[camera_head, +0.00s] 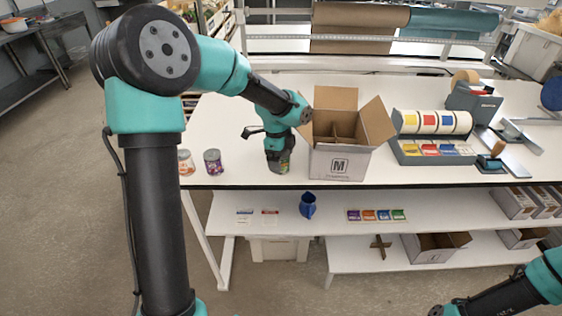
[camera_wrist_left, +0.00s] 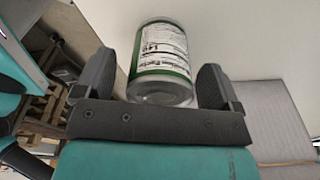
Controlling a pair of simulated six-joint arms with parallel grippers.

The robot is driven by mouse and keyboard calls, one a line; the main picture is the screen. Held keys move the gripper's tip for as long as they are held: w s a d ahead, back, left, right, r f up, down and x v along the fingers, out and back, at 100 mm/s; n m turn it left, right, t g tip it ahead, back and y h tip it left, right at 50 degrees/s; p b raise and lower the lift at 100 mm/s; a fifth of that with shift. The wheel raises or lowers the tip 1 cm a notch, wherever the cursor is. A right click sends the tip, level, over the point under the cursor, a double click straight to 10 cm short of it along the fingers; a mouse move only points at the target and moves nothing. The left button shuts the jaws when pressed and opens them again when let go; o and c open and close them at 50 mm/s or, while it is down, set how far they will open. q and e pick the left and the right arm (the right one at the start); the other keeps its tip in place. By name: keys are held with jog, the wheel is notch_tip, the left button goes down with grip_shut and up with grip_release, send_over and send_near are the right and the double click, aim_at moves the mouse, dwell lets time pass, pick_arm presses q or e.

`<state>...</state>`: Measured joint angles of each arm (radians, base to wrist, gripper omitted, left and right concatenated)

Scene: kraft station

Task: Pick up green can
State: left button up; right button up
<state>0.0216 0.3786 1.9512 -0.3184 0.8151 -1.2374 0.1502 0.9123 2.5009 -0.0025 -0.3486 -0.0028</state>
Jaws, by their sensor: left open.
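The green can (camera_wrist_left: 162,55) has a white label and a green band. In the left wrist view it lies between the two dark fingers of my left gripper (camera_wrist_left: 155,68), with a gap beside it, so the jaws are open around it. In the head view my left gripper (camera_head: 279,163) points down at the table, left of the open carton, and the can (camera_head: 282,166) is mostly hidden by the fingers. Only part of my right arm shows at the bottom right; its gripper is out of the picture.
An open cardboard box (camera_head: 340,163) stands close to the right of my left gripper. Two other cans, an orange-white one (camera_head: 186,162) and a purple one (camera_head: 213,162), stand to the left. A label dispenser (camera_head: 432,153) is further right. The table front (camera_head: 240,178) is bare.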

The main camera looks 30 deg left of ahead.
pick_arm(q)
jog(key=c, duration=1.1)
jog(key=shift+s+a+r, duration=0.25)
jog(key=shift+a+r, duration=0.2)
jog(key=shift+r, duration=0.05)
notch_tip(320, 180, up, 10)
jog(key=shift+d+r, duration=0.1)
jog(key=shift+r, duration=0.1)
jog(key=s+a, duration=0.3)
jog(key=a, duration=0.2)
jog(key=s+a, duration=0.3)
jog(key=a, duration=0.3)
jog(key=s+a, duration=0.3)
jog(key=a, duration=0.2)
jog(key=shift+s+a, duration=0.3)
jog(key=shift+s, duration=0.05)
notch_tip(320, 180, up, 12)
jog(key=n, duration=0.6)
jog(key=shift+d+f+t, duration=0.15)
jog(key=shift+t, duration=0.15)
